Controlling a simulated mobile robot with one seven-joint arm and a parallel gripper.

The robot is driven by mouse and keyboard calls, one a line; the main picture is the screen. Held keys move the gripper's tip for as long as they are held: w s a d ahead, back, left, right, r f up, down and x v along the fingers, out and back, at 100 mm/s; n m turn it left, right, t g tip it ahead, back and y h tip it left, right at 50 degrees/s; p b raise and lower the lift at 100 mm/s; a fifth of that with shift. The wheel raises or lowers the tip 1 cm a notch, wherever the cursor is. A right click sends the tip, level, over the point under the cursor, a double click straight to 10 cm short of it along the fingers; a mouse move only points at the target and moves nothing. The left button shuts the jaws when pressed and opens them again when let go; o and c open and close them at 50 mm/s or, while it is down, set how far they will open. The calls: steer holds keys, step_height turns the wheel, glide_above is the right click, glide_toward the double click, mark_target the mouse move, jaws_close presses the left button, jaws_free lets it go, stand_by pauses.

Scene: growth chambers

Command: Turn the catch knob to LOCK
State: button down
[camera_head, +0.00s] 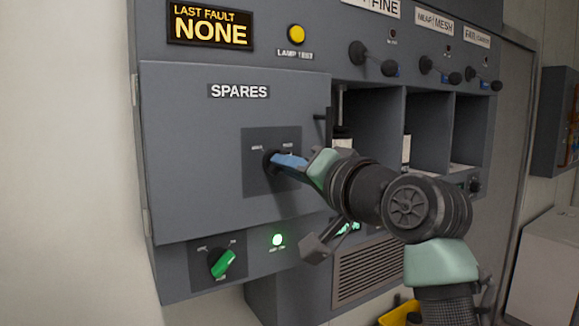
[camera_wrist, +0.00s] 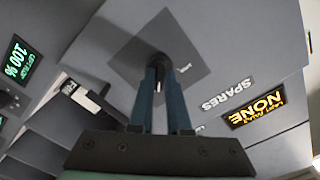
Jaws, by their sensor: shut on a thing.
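The catch knob (camera_head: 268,162) is a dark round knob on a darker square plate (camera_head: 258,184) on the grey door marked SPARES (camera_head: 190,150). Two small labels sit above the knob on the plate, too small to read surely. My gripper (camera_head: 279,161) reaches in from the right, with its blue fingers shut on the knob. In the wrist view, the fingers of my gripper (camera_wrist: 157,72) meet at the knob (camera_wrist: 156,61), and the plate (camera_wrist: 181,46) shows behind them. The fingers hide part of the knob, so I cannot tell its setting.
A green selector knob (camera_head: 222,263) and a lit green lamp (camera_head: 277,239) are below the door. A yellow button (camera_head: 296,34) and a LAST FAULT NONE display (camera_head: 210,25) are above. Open bays (camera_head: 430,125) with dark levers above them lie to the right, behind my arm.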

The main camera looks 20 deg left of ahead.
steer(key=shift+n+b, duration=0.3)
steer(key=shift+n, duration=0.1)
steer(key=shift+w+n+b, duration=0.1)
steer(key=shift+n+b, duration=3.15)
steer(key=shift+n, duration=5.25)
steer(key=c, duration=0.9)
jaws_free()
steer(key=shift+o, duration=0.2)
steer(key=shift+d, duration=0.1)
